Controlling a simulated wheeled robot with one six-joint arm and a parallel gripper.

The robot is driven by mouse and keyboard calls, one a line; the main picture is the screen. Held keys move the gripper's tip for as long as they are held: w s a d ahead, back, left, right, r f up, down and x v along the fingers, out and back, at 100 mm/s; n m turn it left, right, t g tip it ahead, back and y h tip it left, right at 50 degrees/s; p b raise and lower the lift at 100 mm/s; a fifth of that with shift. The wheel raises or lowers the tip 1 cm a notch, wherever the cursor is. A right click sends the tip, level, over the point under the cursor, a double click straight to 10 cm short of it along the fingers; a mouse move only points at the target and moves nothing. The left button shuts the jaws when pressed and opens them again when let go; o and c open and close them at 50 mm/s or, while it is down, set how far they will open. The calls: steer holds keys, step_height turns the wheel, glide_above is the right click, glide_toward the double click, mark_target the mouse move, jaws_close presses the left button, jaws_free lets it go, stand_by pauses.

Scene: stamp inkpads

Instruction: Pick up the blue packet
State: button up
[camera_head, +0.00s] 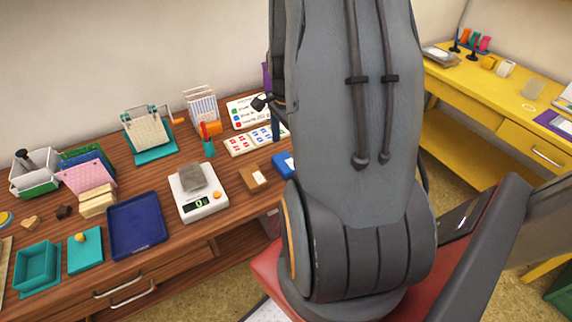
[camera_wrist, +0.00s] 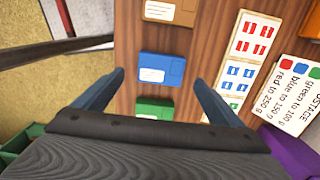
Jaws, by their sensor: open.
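The blue packet (camera_wrist: 162,69) lies flat on the wooden table in the wrist view, with a white label on its upper face. It also shows in the head view (camera_head: 284,164), partly hidden behind my arm. My gripper (camera_wrist: 158,78) is open, with its two blue-grey fingers spread to either side of the blue packet in the picture. Nothing is between the fingers that they touch. I cannot tell how high the fingers are above the packet. In the head view my arm hides most of the gripper.
A brown packet (camera_wrist: 171,10) and a green packet (camera_wrist: 154,109) lie on either side of the blue one. Stamp sheets (camera_wrist: 246,58) and a postage sign (camera_wrist: 293,91) lie to the right. A scale (camera_head: 198,193) and blue tray (camera_head: 137,224) stand left in the head view.

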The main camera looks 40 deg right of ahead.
mark_target(286, 162)
steer(key=shift+f+p, duration=0.75)
steer(key=shift+f, duration=1.85)
steer(key=shift+c, duration=0.2)
steer(key=c, duration=1.1)
